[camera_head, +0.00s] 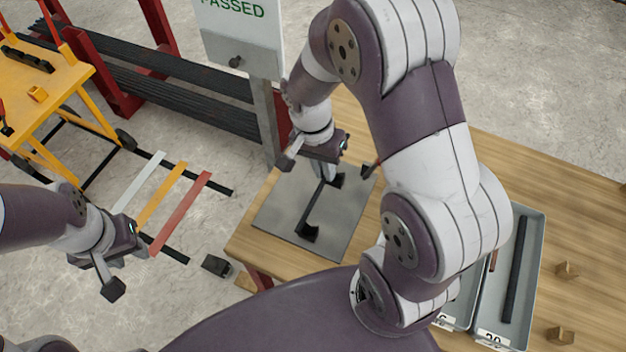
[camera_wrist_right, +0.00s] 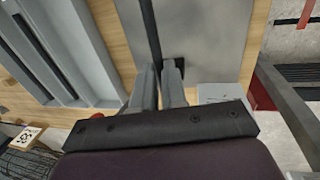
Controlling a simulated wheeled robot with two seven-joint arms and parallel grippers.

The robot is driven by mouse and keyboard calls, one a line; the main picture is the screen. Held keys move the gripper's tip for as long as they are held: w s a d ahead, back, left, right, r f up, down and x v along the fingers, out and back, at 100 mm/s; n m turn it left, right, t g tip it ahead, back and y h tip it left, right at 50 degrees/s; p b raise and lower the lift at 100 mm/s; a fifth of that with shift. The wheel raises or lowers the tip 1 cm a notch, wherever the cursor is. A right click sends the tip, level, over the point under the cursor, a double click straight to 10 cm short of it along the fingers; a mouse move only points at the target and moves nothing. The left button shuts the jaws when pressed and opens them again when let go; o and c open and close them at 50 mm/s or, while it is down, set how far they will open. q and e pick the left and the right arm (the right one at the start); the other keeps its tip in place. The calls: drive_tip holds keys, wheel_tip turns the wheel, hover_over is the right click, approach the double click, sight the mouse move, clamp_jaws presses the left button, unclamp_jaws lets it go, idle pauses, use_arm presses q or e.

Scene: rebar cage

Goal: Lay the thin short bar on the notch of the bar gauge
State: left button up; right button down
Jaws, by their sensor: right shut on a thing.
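The bar gauge is a grey plate (camera_head: 278,206) on the wooden table, with a black notched block (camera_head: 308,232) at its near end and another (camera_head: 337,181) at its far end. The thin short bar (camera_head: 314,207) is dark and runs along the line between the blocks. My right gripper (camera_head: 325,176) is shut on the bar near its far end, low over the plate. In the right wrist view the bar (camera_wrist_right: 150,35) runs up from between the fingers (camera_wrist_right: 160,85). I cannot tell whether it touches the notches. My left gripper (camera_head: 128,270) looks open and empty, left of the table.
Grey trays (camera_head: 535,255) stand at the table's right, one with a dark bar (camera_head: 516,270) in it. A sign reading PASSED (camera_head: 240,35) rises behind the plate. A yellow cart (camera_head: 50,85) and dark bar rack (camera_head: 170,85) stand left.

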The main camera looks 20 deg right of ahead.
sight(322, 181)
drive_tip(key=f, duration=0.2)
drive_tip(key=s+a+f, duration=0.1)
drive_tip(key=shift+f, duration=0.15)
drive_tip(key=f, duration=0.4)
drive_tip(key=shift+w+d+f, duration=0.3)
drive_tip(key=shift+d+f, duration=0.05)
drive_tip(key=shift+s+a+r, duration=0.1)
drive_tip(key=shift+a, duration=0.05)
drive_tip(key=c, duration=1.2)
unclamp_jaws()
drive_tip(key=shift+f, duration=0.25)
